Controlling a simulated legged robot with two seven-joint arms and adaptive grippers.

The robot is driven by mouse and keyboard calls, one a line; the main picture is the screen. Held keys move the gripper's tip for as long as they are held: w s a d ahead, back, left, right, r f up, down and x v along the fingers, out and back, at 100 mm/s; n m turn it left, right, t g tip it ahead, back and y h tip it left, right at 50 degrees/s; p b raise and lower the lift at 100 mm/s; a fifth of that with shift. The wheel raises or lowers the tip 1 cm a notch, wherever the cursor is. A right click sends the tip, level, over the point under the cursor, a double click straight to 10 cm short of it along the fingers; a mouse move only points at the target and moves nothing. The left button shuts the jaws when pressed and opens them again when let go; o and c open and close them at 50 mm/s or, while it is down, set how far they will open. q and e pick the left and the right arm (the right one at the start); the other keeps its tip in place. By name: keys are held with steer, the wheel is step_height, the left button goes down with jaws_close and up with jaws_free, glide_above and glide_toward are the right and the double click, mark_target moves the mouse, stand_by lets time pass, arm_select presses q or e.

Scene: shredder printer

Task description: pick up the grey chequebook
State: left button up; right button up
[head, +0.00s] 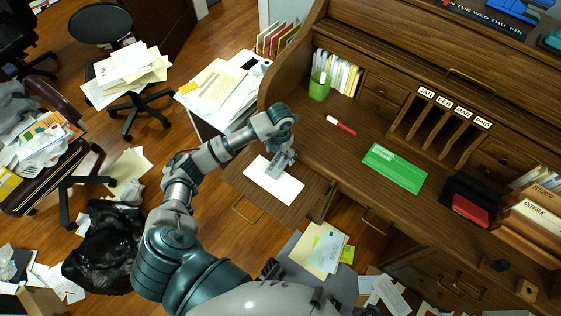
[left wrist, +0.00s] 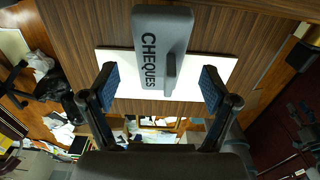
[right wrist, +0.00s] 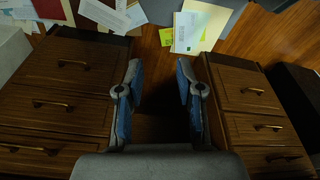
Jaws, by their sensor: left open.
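The grey chequebook (left wrist: 160,45), marked CHEQUES, lies on a white sheet (left wrist: 215,72) on the wooden desk in the left wrist view. In the head view the chequebook (head: 273,171) is partly hidden by my left gripper (head: 284,157), which is over it. My left gripper (left wrist: 158,88) is open, with its blue-padded fingers on either side of the chequebook's near end and apart from it. My right gripper (right wrist: 160,85) is open and empty, with drawers behind it; it does not show clearly in the head view.
On the desk are a red marker (head: 341,125), a green chequebook-like pad (head: 394,168), a green pen cup (head: 319,87) and a wooden sorter (head: 440,120). A paper-stacked cabinet (head: 225,90) stands to the left. The desk between marker and green pad is clear.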

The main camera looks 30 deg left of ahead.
mark_target(280, 161)
arm_select(q)
step_height(280, 161, down, 4)
steer(key=shift+a+f+b, duration=0.1)
steer(key=shift+b, duration=0.25)
steer(key=shift+f, duration=0.4)
arm_select(e)
step_height(280, 161, up, 2)
steer(key=shift+s+r, duration=0.1)
steer(key=shift+r, duration=0.1)
